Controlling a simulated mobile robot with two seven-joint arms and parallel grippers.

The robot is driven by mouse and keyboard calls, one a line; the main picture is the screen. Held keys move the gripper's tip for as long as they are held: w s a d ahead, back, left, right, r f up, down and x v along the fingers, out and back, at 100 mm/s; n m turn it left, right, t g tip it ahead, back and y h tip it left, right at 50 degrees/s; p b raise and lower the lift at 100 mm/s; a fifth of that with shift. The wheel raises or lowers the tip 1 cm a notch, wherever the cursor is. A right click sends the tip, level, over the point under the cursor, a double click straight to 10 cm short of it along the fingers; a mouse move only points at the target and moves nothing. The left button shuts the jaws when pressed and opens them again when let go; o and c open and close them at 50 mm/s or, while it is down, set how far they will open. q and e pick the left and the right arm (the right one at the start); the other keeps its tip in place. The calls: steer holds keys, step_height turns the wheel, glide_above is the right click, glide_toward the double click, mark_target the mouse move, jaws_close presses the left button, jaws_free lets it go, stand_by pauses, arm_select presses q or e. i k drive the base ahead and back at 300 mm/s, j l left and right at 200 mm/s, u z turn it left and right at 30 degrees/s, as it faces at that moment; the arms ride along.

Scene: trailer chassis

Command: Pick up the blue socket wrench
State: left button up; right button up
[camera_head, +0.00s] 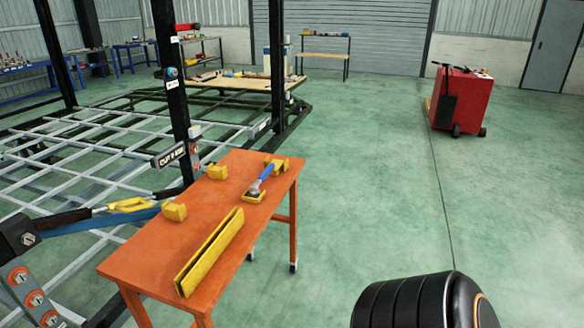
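The blue socket wrench (266,172) lies on the orange table (160,258), near its far right part. Its blue handle points up and to the right in the picture. Its lower end, with a grey metal part, lies at a small yellow piece (254,196); whether it rests on it or beside it I cannot tell. No gripper touches the wrench. Neither of my grippers shows in the head view.
A long yellow channel (210,252) and several yellow blocks (217,172) share the tabletop. A black post (172,90) and a metal chassis frame (75,150) stand left. A red cart (462,98) stands far right. The green floor (370,190) right of the table is clear.

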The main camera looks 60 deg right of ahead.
mark_target(254, 192)
steer(key=z, duration=1.75)
steer(key=u, duration=2.2)
steer(key=z, duration=2.2)
steer(key=u, duration=0.4)
